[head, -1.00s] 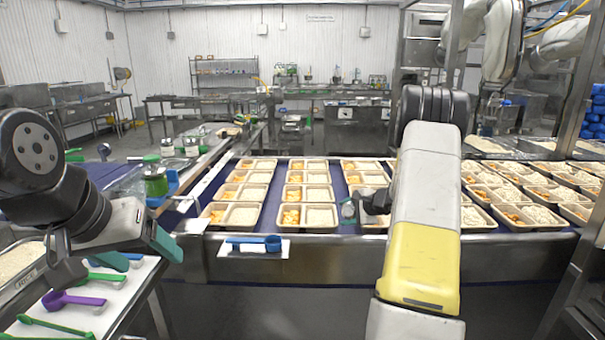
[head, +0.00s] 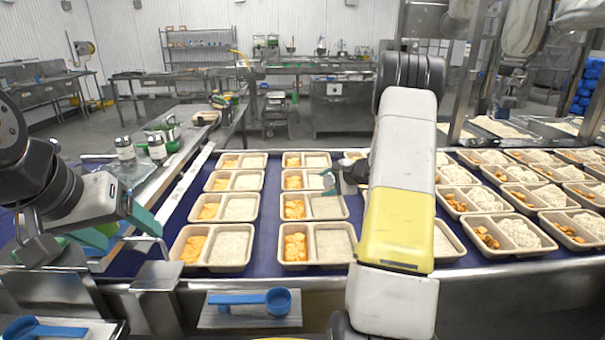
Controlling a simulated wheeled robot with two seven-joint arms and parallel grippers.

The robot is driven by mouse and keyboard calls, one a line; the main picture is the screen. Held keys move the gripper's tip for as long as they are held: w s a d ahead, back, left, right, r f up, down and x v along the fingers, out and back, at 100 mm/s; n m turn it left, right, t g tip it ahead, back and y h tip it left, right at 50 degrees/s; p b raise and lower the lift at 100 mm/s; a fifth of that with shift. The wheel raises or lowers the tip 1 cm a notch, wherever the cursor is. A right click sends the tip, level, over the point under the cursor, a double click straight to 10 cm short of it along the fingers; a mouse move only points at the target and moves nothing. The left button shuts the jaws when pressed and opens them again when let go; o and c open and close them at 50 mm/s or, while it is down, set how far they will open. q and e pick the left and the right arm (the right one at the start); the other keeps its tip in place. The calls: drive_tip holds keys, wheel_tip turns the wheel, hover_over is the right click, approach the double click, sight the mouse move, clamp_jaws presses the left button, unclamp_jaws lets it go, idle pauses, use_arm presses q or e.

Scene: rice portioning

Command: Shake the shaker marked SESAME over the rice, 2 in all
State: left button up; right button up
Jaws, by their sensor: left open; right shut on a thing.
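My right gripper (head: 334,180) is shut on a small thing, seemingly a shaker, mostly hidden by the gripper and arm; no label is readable. It is over or near the rice side of a tray (head: 312,219) in the middle column. My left gripper (head: 142,216) is open and empty at the left, beside the belt. Two pale-labelled shakers (head: 125,149) (head: 157,149) stand on the counter at the back left; their writing is too small to read. The trays hold orange food and pale rice (head: 334,243).
Several two-part trays stand in columns on the blue belt (head: 152,263). A blue scoop (head: 278,301) lies on a small plate at the front edge. Another blue scoop (head: 22,328) lies lower left. More filled trays (head: 520,236) stand at right, beyond my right arm.

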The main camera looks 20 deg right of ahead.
drive_tip(key=shift+w+d+r+n+t+h, duration=0.2)
drive_tip(key=shift+r+n+t+h, duration=0.4)
drive_tip(key=shift+n+t+h, duration=0.55)
drive_tip(key=shift+w+d+r+n+t+h, duration=0.2)
drive_tip(key=shift+r+n+t+h, duration=0.55)
drive_tip(key=shift+n, duration=0.65)
drive_tip(key=shift+w+d+r+n+t+h, duration=0.1)
drive_tip(key=shift+w+r+n+t+h, duration=0.25)
drive_tip(key=shift+n+t+h, duration=0.7)
drive_tip(key=shift+y, duration=0.35)
wheel_tip(320, 180, down, 3)
drive_tip(key=shift+r, duration=0.1)
drive_tip(key=shift+r, duration=0.1)
wheel_tip(320, 180, up, 3)
drive_tip(key=shift+f, duration=0.15)
